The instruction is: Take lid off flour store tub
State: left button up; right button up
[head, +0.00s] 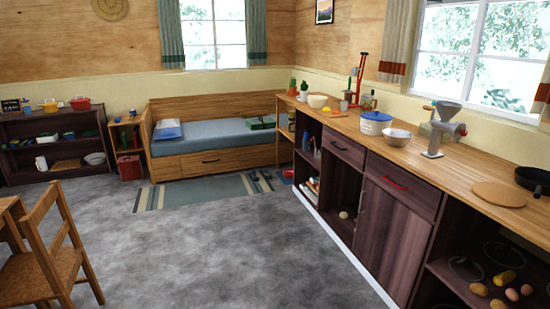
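The flour store tub (373,127) is a round white tub with blue lettering too small to read. It stands upright on the wooden counter (455,168) at the right, close to the front edge. Its blue lid (377,116) sits on top and covers the opening. Neither of my grippers is in the head view, and nothing touches the tub or lid.
A chair (46,258) is at left. The grey floor (220,240) before the counter is clear.

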aim_at(376, 116)
jog(key=i+u, duration=0.1)
jog(key=i, duration=0.9)
jog(key=i+l+u, duration=0.1)
jog(key=i, duration=0.9)
